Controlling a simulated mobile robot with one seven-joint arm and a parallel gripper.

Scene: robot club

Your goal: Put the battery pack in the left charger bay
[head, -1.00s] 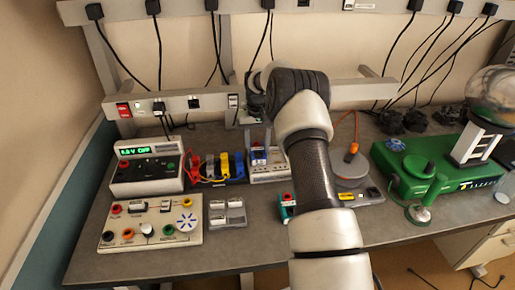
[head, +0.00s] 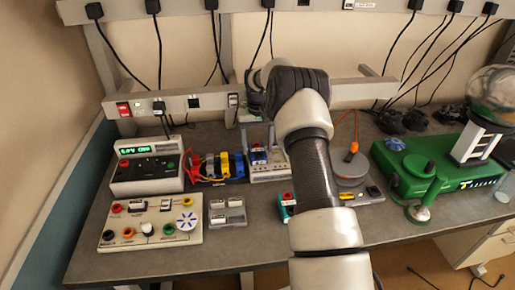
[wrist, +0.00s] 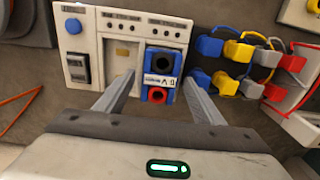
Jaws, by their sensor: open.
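The charger (head: 270,175) stands at the middle of the bench and has two bays. The blue battery pack (head: 258,156) stands in the bay on the left in the head view. In the wrist view, seen from the opposite side, the pack (wrist: 152,81) with its black and red terminals is in the right-hand bay of the charger (wrist: 88,42). The other bay (wrist: 121,58) is empty. My gripper (wrist: 158,78) is open, one finger on each side of the pack, with gaps showing. How deep the pack sits is hard to tell.
Red, blue and yellow leads (head: 217,166) and a power supply (head: 147,168) with a green display stand left of the charger. A grey tray (head: 227,211) and a terminal board (head: 150,224) lie in front. A soldering tool (head: 350,152) and green machine (head: 430,170) are to the right.

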